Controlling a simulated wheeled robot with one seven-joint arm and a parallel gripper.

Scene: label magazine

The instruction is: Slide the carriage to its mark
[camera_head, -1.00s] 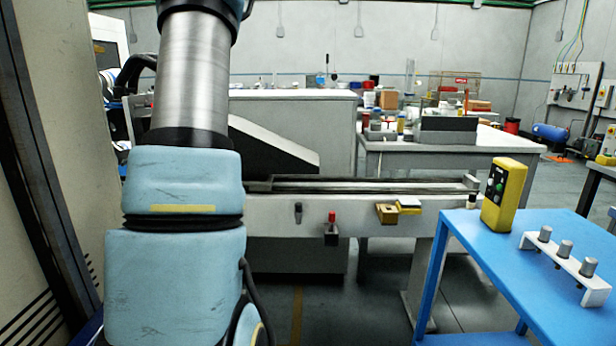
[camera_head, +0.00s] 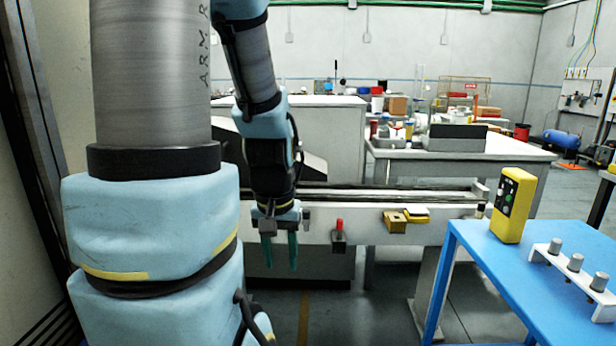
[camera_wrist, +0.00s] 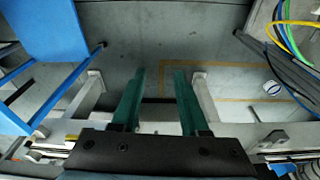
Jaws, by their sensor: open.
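A long pale rail beam (camera_head: 365,231) runs across the middle of the head view. On its front sit a dark block with a red knob (camera_head: 338,233) and, further right, a yellow block (camera_head: 395,221) beside a yellow-edged pale plate (camera_head: 417,212). I cannot tell for sure which is the carriage or its mark. My gripper (camera_head: 281,262) is open and empty, green fingers pointing down, in front of the beam and left of the red-knobbed block. In the wrist view, my gripper (camera_wrist: 160,75) has only floor between its fingers.
A blue table (camera_head: 490,262) stands at front right, bearing a yellow control box (camera_head: 515,205) and a white rack with grey knobs (camera_head: 575,263). A small dark knob (camera_head: 306,217) is on the beam close beside my gripper. A cluttered bench stands behind.

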